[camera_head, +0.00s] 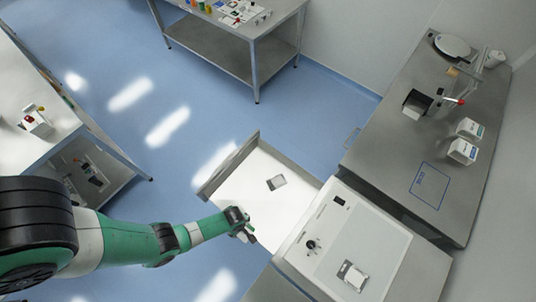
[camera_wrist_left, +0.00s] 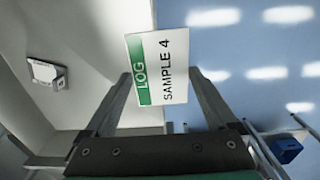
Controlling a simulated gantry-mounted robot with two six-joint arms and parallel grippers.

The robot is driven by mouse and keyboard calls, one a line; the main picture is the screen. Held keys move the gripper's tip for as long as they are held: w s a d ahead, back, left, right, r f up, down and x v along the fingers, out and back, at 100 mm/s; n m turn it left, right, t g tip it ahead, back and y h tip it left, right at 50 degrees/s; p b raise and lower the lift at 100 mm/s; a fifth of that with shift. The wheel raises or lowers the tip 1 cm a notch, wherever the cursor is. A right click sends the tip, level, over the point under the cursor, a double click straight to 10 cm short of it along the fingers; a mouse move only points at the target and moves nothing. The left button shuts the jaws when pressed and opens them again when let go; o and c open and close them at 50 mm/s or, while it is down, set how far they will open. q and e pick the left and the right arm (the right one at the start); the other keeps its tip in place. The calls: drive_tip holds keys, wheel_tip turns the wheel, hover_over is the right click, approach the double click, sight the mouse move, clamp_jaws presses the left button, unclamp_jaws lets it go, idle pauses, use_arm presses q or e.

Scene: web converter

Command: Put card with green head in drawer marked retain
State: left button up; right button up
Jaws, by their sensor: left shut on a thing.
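A white card with a green head (camera_wrist_left: 160,68) reads LOG and SAMPLE 4. My left gripper (camera_wrist_left: 158,84) is shut on it and holds it raised at the fingertips. In the head view my left gripper (camera_head: 243,231) is over the front side of an open drawer (camera_head: 235,197), and the card is too small there to make out. The drawer's pale floor also shows in the left wrist view (camera_wrist_left: 85,95). No retain mark can be read on the drawer. My right gripper is not in view.
A small grey-and-white item (camera_head: 276,182) lies in the drawer. A white-topped machine (camera_head: 345,240) stands right of it. A steel counter (camera_head: 400,160) carries white boxes and devices. A white table (camera_head: 35,95) is at left, and another table (camera_head: 245,25) is at the back.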

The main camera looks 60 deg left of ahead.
use_arm(q)
drive_tip(key=w+a+f+b, duration=0.5)
drive_tip(key=w+a+b, duration=0.1)
drive_tip(key=a, duration=0.1)
drive_tip(key=b, duration=0.5)
hover_over(251, 203)
drive_tip(key=d, duration=0.1)
drive_tip(key=f, duration=0.2)
drive_tip(key=s+f, duration=0.1)
drive_tip(key=f, duration=0.1)
drive_tip(key=shift+w+a+f+b, duration=0.15)
drive_tip(key=shift+w+b, duration=0.05)
drive_tip(key=shift+b, duration=0.2)
drive_tip(key=shift+w, duration=0.1)
drive_tip(key=f+b, duration=0.2)
drive_tip(key=b, duration=0.1)
drive_tip(key=f+b, duration=0.1)
drive_tip(key=f, duration=0.1)
drive_tip(key=shift+w+a, duration=0.2)
drive_tip(key=shift+a, duration=0.15)
drive_tip(key=o, duration=1)
drive_tip(key=shift+r, duration=0.1)
